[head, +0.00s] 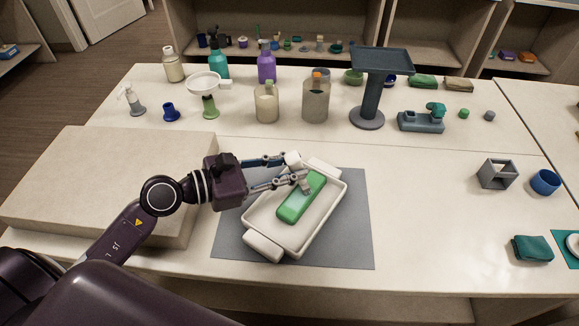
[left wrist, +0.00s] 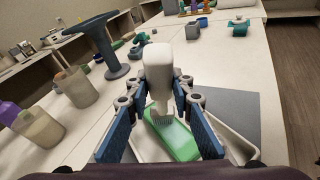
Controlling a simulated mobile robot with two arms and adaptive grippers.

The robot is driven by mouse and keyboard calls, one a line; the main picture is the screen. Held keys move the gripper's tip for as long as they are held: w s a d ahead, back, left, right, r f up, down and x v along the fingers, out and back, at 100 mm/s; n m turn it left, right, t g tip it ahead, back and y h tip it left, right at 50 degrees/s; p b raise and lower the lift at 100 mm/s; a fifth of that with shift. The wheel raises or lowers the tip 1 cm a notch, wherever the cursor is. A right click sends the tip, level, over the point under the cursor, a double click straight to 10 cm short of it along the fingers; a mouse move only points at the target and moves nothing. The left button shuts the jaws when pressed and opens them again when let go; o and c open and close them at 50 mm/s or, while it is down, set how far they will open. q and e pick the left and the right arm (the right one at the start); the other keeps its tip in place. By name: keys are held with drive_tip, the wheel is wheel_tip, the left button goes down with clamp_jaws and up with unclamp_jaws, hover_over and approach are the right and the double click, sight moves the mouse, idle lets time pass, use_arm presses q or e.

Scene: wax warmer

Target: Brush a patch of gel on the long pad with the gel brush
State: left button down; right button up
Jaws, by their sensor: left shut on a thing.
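A long green pad (head: 292,211) lies in a white tray (head: 255,222) with rounded end handles. The tray rests at a slant on a grey mat (head: 360,240). My left gripper (head: 300,172) is over the far part of the pad, shut on the white gel brush (head: 292,158). The left wrist view shows the brush (left wrist: 158,65) upright between the blue fingers, its lower end at the green pad (left wrist: 180,142). I cannot tell whether the bristles touch the pad. The pad's far end looks lighter and shiny. My right gripper is not in view.
A beige raised block (head: 80,185) lies left of the mat. Bottles, a dark stand (head: 372,95) and small pots line the back. A grey open cube frame (head: 497,174), blue cup (head: 545,182) and folded teal cloth (head: 532,249) sit right. The counter right of the mat is clear.

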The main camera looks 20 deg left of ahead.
use_arm(q)
drive_tip(key=shift+w+d, duration=0.15)
drive_tip(key=shift+w, duration=0.6)
drive_tip(key=shift+w+d, duration=0.15)
drive_tip(key=shift+w, duration=0.35)
drive_tip(key=shift+w+d, duration=0.15)
drive_tip(key=shift+w, duration=0.55)
drive_tip(key=shift+w+d, duration=0.15)
drive_tip(key=shift+w, duration=0.4)
